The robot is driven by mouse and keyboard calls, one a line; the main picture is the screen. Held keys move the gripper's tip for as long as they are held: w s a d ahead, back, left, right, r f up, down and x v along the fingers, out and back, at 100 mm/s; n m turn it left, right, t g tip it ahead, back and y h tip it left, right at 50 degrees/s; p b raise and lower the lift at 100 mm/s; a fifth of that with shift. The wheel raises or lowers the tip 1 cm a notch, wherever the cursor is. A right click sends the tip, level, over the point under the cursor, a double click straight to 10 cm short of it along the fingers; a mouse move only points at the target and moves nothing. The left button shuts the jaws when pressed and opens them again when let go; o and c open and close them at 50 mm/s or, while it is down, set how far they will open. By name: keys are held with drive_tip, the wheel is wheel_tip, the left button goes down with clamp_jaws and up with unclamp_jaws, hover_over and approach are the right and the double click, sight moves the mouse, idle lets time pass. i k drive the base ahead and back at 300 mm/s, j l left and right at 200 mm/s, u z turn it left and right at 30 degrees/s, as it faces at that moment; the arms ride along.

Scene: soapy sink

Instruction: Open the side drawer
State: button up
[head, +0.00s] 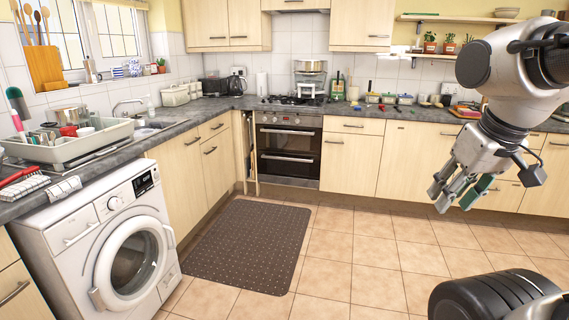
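Several pale wood drawer fronts with dark bar handles show in the head view; I cannot tell which one is the side drawer. One front (352,126) is right of the oven, and another (214,127) is in the left run. A front at the lower left edge (16,292) is partly cut off. These look closed. A narrow unit (250,150) left of the oven seems to stand ajar. My gripper (459,193) hangs at the right, in front of the right-hand cabinets, fingers apart, with a green piece at one finger. It hides part of the fronts behind it.
A washing machine (118,240) with a round door stands at the left under the worktop. A dark mat (250,244) lies on the tiled floor (350,265), which is otherwise clear. The oven (288,150) is at the back. A dish rack (72,148) stands by the sink.

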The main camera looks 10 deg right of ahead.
sight(332, 123)
drive_tip(key=i+z, duration=0.4)
drive_tip(key=i, duration=1.55)
drive_tip(key=i+u, duration=0.1)
drive_tip(key=i, duration=0.75)
drive_tip(key=i+l+u, duration=0.1)
drive_tip(key=i, duration=0.75)
drive_tip(key=l, duration=0.1)
